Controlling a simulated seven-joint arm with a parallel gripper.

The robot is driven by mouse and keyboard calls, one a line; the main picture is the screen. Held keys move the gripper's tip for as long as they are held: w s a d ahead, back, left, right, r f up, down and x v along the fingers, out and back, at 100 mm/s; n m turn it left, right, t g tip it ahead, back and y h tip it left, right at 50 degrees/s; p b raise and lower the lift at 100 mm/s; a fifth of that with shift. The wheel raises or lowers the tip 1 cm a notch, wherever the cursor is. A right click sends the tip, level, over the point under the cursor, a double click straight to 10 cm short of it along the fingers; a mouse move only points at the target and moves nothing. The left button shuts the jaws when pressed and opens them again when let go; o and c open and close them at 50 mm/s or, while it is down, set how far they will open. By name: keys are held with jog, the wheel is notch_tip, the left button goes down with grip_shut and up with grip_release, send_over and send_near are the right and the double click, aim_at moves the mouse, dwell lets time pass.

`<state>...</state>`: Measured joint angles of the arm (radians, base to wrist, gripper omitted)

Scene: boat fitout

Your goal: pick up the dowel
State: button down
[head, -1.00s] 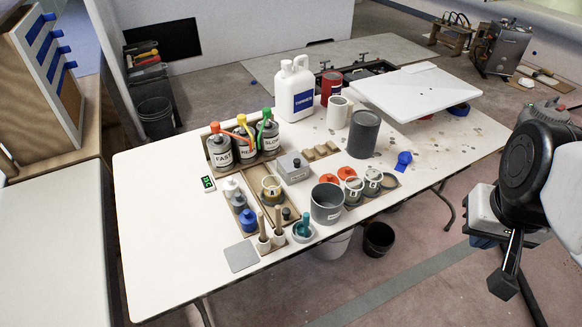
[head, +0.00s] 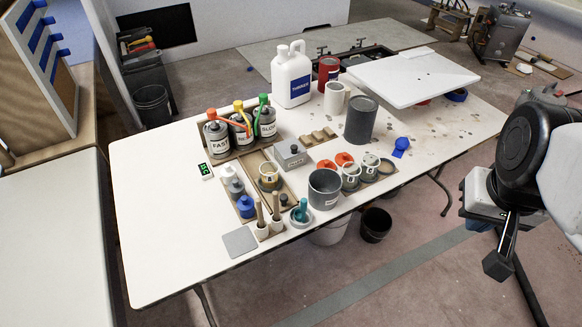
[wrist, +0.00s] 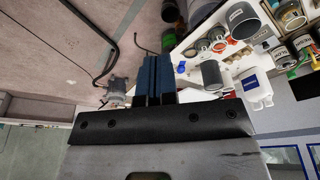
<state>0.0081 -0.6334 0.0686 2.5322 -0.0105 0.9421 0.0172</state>
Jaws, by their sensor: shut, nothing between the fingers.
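Two thin tan wooden rods, a left one (head: 260,214) and a right one (head: 276,206), stand upright in small white cups (head: 262,231) at the table's front edge. Either may be the dowel; I cannot tell which. My gripper (wrist: 153,80) shows in the wrist view with its blue fingers together and nothing between them. In the head view my arm is at the far right, off the table's right end and well away from the rods. The rods cannot be made out in the wrist view.
The white table (head: 160,235) holds labelled cans (head: 216,145), a white jug (head: 291,75), a grey canister (head: 361,119), a grey pot (head: 325,188) and a raised white board (head: 412,76). A grey square (head: 239,241) lies left of the rods. The table's left part is clear.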

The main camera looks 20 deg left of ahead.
dwell(0.3)
jog(key=c, duration=1)
grip_release()
jog(key=shift+a, duration=0.1)
jog(key=n+g, duration=0.3)
jog(key=n, duration=1.9)
send_over(277, 192)
notch_tip(277, 192, down, 18)
jog(key=r, duration=0.1)
jog(key=shift+f+n, duration=0.4)
jog(key=shift+f, duration=0.05)
